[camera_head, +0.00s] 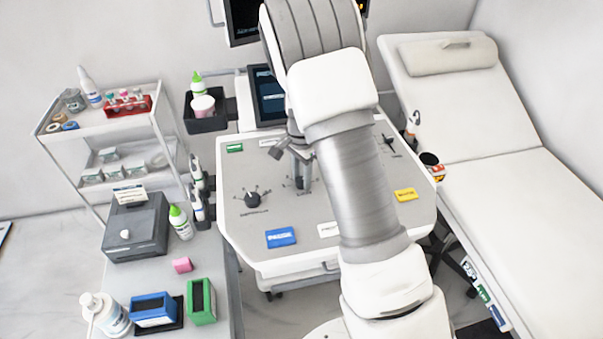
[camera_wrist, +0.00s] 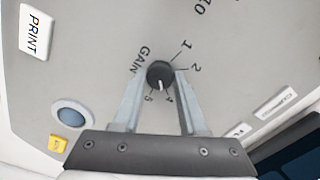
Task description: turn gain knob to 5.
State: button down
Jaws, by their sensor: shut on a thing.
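The gain knob (camera_wrist: 159,72) is a small round black dial with a white pointer line, beside the word GAIN on the grey panel (camera_wrist: 100,60). In the wrist view its pointer faces down the picture, between the marks 5 and 4. The marks 1 and 2 also show; the mark 3 is hidden by a finger. My gripper (camera_wrist: 160,82) is shut on the knob, one finger on each side. In the head view my gripper (camera_head: 302,182) reaches down to the console panel (camera_head: 235,225), and mostly hides the knob there.
Another black knob (camera_head: 252,200) stands left of my gripper. Blue (camera_head: 281,237), yellow (camera_head: 405,195) and white (camera_head: 328,230) labels lie on the panel. A screen (camera_head: 268,95) rises behind. A side table with bottles and boxes (camera_head: 153,309) is left; a white couch (camera_head: 520,185) is right.

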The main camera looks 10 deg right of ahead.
aim_at(301, 180)
jog(key=m+p, duration=0.2)
jog(key=m, duration=0.3)
jog(key=shift+r+m, duration=0.1)
jog(key=shift+m, duration=0.3)
jog(key=shift+w, duration=0.1)
dwell(0.3)
jog(key=shift+c, duration=2.2)
grip_release()
notch_tip(301, 180, up, 17)
jog(key=p, duration=0.1)
jog(key=shift+r, duration=0.15)
jog(key=shift+r, duration=0.1)
